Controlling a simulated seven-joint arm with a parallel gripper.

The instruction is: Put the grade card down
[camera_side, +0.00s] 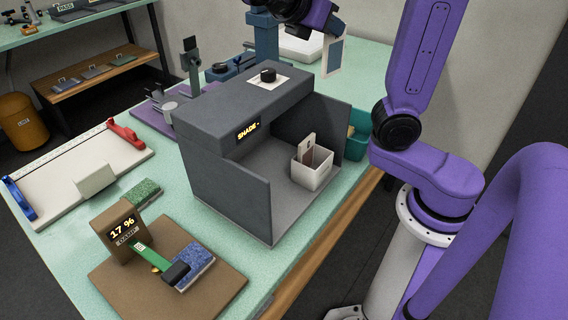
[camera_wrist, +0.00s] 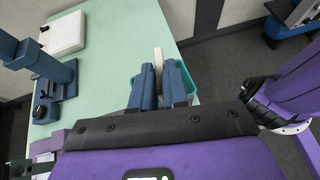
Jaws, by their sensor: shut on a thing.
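The grade card (camera_side: 326,57) is a pale, thin card hanging upright below my wrist at the top of the side view. My gripper (camera_wrist: 163,85) is shut on it, with blue fingers on both sides. In the wrist view, only the pale edge of the card (camera_wrist: 158,58) shows between the fingers. The card is in the air above the far right part of the green table (camera_side: 370,60), behind the grey shade booth (camera_side: 215,110) as seen from the side. Its marking cannot be read.
A white bin (camera_side: 313,177) with a brown-and-white piece in it stands inside the booth. A teal tray (camera_side: 357,143) is at the table's right edge, also below my fingers in the wrist view (camera_wrist: 135,97). A blue stand (camera_wrist: 60,75) is to the left.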

